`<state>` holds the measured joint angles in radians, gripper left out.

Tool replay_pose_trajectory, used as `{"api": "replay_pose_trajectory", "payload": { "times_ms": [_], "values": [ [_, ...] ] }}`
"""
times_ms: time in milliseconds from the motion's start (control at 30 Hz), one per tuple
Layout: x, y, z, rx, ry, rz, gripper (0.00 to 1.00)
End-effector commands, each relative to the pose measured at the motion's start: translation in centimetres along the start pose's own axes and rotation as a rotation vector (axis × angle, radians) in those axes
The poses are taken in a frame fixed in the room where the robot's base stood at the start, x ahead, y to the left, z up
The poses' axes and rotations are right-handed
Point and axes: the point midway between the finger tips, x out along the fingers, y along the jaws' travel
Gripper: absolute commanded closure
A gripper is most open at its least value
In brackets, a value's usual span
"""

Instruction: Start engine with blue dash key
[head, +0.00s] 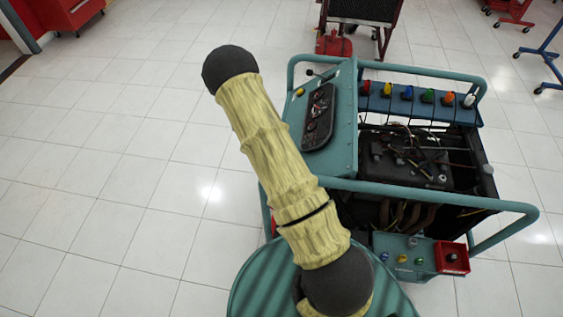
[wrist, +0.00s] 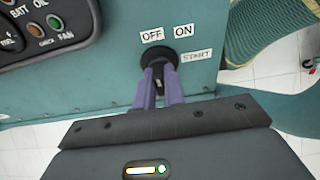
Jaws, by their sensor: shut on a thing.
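In the wrist view, a round black key switch (wrist: 158,54) sits on the teal dash panel (wrist: 120,62), with OFF, ON and START labels around its upper and right sides. My gripper (wrist: 160,72) has its two purple-grey fingers at the switch, shut on a small dark key (wrist: 158,74). The key's colour and which label it points to cannot be made out. The head view shows the teal engine trainer (head: 345,125) with its black gauge panel (head: 319,116); my gripper and the key switch are not visible there.
A row of coloured knobs (head: 407,93) stands along the trainer's back rail. The engine bay (head: 410,165) is open, with wiring. A lower panel (head: 400,246) has small knobs and a red box (head: 452,257). Teal tube rails (head: 430,189) surround it. White tiled floor (head: 120,190) is clear at left.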

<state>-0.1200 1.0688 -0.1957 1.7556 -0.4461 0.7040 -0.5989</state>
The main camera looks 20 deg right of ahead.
Motion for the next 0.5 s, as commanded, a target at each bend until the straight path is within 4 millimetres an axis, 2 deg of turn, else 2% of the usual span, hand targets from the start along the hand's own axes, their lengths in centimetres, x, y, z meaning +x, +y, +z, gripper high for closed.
{"api": "replay_pose_trajectory", "payload": {
  "times_ms": [67,100,167,200,500],
  "values": [
    [-0.1,0.08,-0.02,-0.002,0.001,0.003,1.0],
    [-0.1,0.07,-0.03,-0.002,0.001,0.003,0.81],
    [-0.09,0.06,-0.02,-0.001,0.001,0.002,0.69],
    [-0.08,0.06,-0.02,-0.001,0.001,0.002,0.67],
    [-0.17,0.04,-0.03,0.0,0.001,0.002,0.67]
  ]
}}
